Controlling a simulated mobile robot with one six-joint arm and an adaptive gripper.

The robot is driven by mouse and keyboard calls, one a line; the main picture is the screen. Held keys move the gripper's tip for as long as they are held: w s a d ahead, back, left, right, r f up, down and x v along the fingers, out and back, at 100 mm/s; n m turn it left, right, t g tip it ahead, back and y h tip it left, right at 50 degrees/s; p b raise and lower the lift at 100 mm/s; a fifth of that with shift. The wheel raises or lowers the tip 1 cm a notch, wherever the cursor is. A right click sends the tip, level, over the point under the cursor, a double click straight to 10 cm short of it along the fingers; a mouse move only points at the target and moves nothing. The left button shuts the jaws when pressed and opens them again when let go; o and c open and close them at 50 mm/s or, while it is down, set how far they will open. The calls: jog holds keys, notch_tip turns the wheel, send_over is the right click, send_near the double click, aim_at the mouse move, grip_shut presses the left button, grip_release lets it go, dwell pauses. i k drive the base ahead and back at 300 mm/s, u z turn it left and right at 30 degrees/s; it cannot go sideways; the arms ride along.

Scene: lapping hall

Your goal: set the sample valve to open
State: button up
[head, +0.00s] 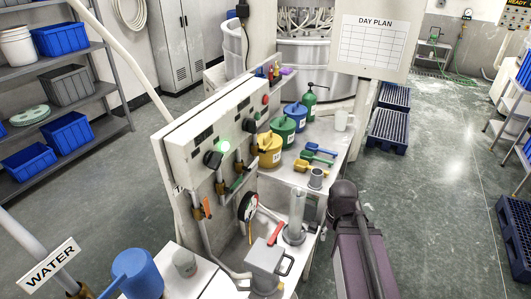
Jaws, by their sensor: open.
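No valve carries a label I can read as sample valve, so I cannot tell which one it is. A red lever handle (275,233) lies slanted above the basin, close to a grey metal jug (266,264). Upright pipes under the pale control panel (215,122) carry brass valves, one with an orange handle (207,205) and one with a green handle (236,184). The panel has black knobs, a lit green lamp (223,146) and a red button (265,99). My gripper is not in view; what seem to be my dark arm parts show at lower right.
A round gauge (249,206) and a clear cylinder (296,217) stand near the basin. Yellow, green and blue canisters (270,150) and scoops fill the bench behind. A blue jug (137,273) and grey cup (185,262) stand at front left.

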aim_at(268, 147)
jog(key=k, duration=1.15)
jog(key=z, duration=0.4)
jog(key=i, duration=1.7)
jog(key=u, duration=0.85)
jog(key=i, duration=0.5)
jog(key=u, duration=0.25)
